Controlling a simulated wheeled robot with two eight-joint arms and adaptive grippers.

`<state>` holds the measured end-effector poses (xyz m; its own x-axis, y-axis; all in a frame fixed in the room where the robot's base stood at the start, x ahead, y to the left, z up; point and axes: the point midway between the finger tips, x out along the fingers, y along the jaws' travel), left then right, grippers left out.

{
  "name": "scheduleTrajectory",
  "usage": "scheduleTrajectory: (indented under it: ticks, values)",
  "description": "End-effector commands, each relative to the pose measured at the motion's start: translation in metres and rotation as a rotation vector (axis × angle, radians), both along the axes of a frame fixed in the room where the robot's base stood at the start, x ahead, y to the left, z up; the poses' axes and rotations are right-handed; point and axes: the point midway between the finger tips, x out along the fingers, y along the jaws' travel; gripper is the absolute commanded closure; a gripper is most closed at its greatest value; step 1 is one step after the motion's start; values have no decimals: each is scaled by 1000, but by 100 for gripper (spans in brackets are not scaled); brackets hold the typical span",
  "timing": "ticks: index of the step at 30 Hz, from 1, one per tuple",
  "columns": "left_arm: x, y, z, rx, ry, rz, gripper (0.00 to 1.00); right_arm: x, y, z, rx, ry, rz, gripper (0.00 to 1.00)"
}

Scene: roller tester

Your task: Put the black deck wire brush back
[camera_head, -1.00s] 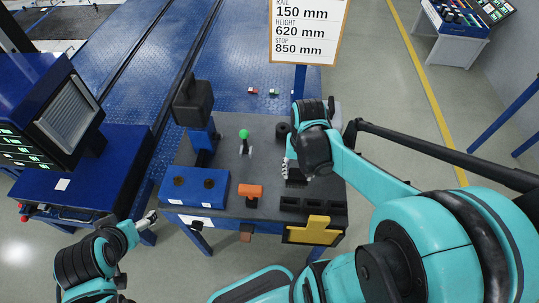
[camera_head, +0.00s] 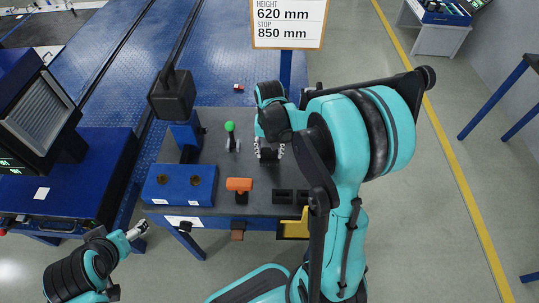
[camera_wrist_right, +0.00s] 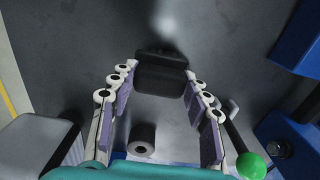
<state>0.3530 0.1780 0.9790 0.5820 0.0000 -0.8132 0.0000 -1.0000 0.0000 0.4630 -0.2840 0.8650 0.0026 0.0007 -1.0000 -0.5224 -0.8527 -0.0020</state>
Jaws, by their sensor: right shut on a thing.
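The black deck wire brush (camera_wrist_right: 162,75) is a dark block between the fingertips of my right gripper (camera_wrist_right: 160,92) in the right wrist view. In the head view my right gripper (camera_head: 268,152) is over the grey table, right of the green-knobbed lever, with the dark brush (camera_head: 268,155) showing at its fingers. The fingers are shut on it. Whether the brush touches the tabletop is unclear. My left gripper (camera_head: 138,231) is at the lower left, off the table; its finger opening is too small to judge.
A yellow piece (camera_head: 294,228) is at the front edge. A sign (camera_head: 289,22) stands behind.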

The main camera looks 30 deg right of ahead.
Motion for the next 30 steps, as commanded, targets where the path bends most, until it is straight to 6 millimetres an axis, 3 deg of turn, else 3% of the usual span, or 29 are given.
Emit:
scheduleTrajectory:
  ticks: [2,13,14,16,26,30]
  values:
    - [0,0,-8,0,0,0,20,0,0,-12,0,0,0,76]
    - [0,0,-9,0,0,0,20,0,0,-15,0,0,0,76]
    - [0,0,-9,0,0,0,20,0,0,-14,0,0,0,48]
    - [0,0,-8,0,0,0,20,0,0,-14,0,0,0,32]
    - [0,0,-6,0,0,0,20,0,0,-11,0,0,0,32]
    - [0,0,2,0,0,0,20,0,0,5,0,0,0,32]
